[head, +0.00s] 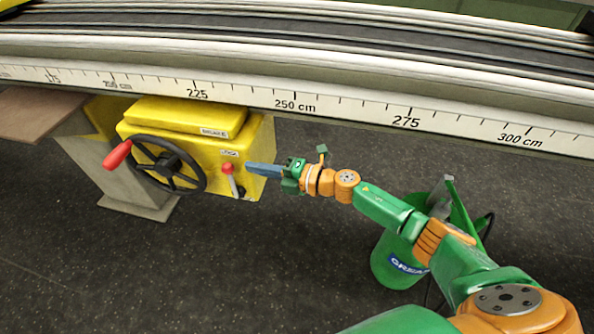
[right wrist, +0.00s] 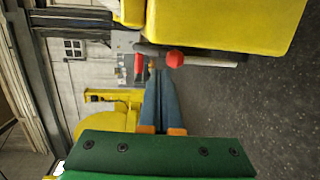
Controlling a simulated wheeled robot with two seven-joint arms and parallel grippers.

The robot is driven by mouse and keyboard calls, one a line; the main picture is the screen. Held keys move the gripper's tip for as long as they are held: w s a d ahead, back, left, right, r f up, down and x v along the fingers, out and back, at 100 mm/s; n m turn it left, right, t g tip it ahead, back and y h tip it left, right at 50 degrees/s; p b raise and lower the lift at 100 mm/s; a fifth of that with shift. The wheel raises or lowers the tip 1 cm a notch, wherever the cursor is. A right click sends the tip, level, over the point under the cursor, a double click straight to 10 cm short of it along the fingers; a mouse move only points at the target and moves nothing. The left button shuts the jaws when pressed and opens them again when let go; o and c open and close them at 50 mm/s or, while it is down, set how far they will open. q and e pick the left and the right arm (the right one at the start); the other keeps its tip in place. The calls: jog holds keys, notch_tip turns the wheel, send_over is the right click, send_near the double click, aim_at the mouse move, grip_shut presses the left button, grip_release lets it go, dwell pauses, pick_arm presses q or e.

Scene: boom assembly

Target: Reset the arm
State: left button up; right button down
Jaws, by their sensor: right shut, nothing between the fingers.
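My right gripper (head: 250,168) is shut and empty, its blue-grey fingers pointing left at the front of a yellow box (head: 262,140). A small lever with a red knob (head: 228,168) stands on the box's front, just left of the fingertips. In the right wrist view the shut fingertips (right wrist: 160,76) lie just left of the red knob (right wrist: 175,59); I cannot tell whether they touch. A black handwheel (head: 168,163) with a red handle (head: 117,155) sits left of the lever. My left gripper is not in view.
A long beam with a centimetre scale (head: 350,112) crosses above the box. A green bucket (head: 390,262) stands on the dark floor beneath my right arm. A grey stand (head: 140,200) is behind the handwheel. The floor at the lower left is clear.

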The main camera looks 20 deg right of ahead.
jog(key=r+p+v, duration=0.1)
jog(key=r+v, duration=0.1)
jog(key=v, duration=0.7)
jog(key=w+d+f+m+t+h, duration=0.1)
jog(key=d+f+m+h, duration=0.2)
jog(key=f+m, duration=0.25)
jog(key=d+f+m+t+h, duration=0.1)
jog(key=d+f+m+h, duration=0.2)
jog(key=f+m, duration=0.3)
jog(key=s+d+f+m+g+h, duration=0.25)
jog(key=s+f+m, duration=0.25)
jog(key=s+f, duration=0.6)
jog(key=s+d+f+m+g+h, duration=0.1)
jog(key=s+f+m+g+h, duration=0.35)
jog(key=s+f, duration=0.65)
jog(key=s+a+f+m+g, duration=0.2)
jog(key=s+f, duration=0.1)
jog(key=s, duration=0.4)
jog(key=s+a+f+m+g, duration=0.2)
jog(key=s+a+f, duration=0.15)
jog(key=s, duration=0.25)
notch_tip(320, 180, up, 17)
jog(key=s+g+p, duration=0.1)
jog(key=s+p, duration=0.1)
jog(key=p, duration=1.5)
jog(key=shift+y, duration=0.4)
jog(key=shift+s+d+p, duration=0.1)
jog(key=shift+d+p, duration=0.05)
jog(key=shift+p, duration=0.15)
